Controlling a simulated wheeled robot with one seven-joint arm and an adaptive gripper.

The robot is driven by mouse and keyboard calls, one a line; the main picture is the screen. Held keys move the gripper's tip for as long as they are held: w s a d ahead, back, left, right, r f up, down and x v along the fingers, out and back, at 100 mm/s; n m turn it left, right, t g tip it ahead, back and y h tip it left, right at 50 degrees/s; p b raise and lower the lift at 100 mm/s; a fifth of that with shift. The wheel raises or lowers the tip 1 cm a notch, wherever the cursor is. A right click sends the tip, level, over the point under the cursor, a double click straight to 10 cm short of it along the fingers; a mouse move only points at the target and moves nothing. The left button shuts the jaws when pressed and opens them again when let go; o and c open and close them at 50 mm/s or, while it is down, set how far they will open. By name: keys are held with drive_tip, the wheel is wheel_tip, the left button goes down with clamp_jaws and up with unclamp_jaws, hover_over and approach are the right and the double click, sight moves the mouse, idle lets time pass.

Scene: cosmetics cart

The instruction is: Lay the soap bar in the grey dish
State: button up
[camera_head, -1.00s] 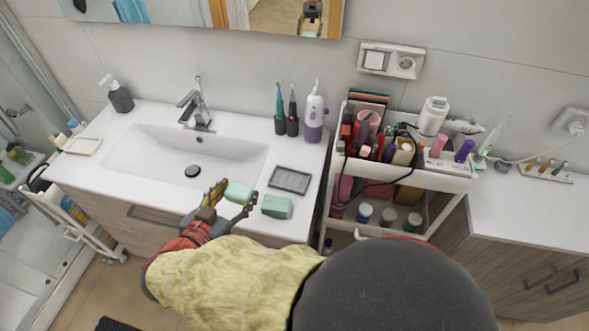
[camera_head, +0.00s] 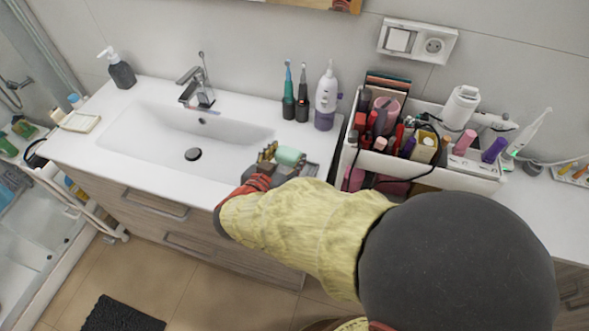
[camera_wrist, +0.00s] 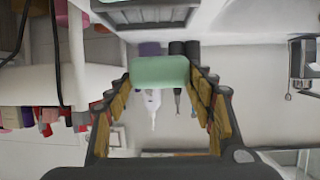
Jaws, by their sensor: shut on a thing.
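The pale green soap bar (camera_head: 290,155) is between the fingers of my gripper (camera_head: 284,160), which is shut on it above the right end of the sink counter. In the wrist view the soap bar (camera_wrist: 160,72) sits level between the two fingers. The dark grey dish (camera_head: 309,169) lies on the counter, partly hidden by the soap, gripper and sleeve. In the wrist view the dish (camera_wrist: 148,13) shows at the top edge, apart from the soap in the picture. The gap in height between soap and dish is hard to tell.
Two electric toothbrushes (camera_head: 302,98) and a white and purple bottle (camera_head: 326,100) stand behind the dish. The sink basin (camera_head: 150,140) is to the left. A crowded cosmetics cart (camera_head: 480,181) stands to the right. My arm covers the counter's front right part.

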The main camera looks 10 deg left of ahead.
sight(293, 158)
drive_tip(key=w+f, duration=0.1)
drive_tip(key=d+f+b, duration=0.1)
drive_tip(key=shift+w+d+f, duration=0.15)
drive_tip(key=shift+w+f, duration=0.2)
drive_tip(key=shift+w, duration=0.05)
drive_tip(key=shift+w+d+f+b, duration=0.1)
drive_tip(key=shift+w+f+b, duration=0.05)
drive_tip(key=shift+f+b, duration=0.65)
drive_tip(key=shift+w+d+f+b, duration=0.1)
drive_tip(key=shift+f+b, duration=0.4)
drive_tip(key=shift+f, duration=0.45)
drive_tip(key=shift+f, duration=0.1)
drive_tip(key=shift+f, duration=0.1)
drive_tip(key=o, duration=0.9)
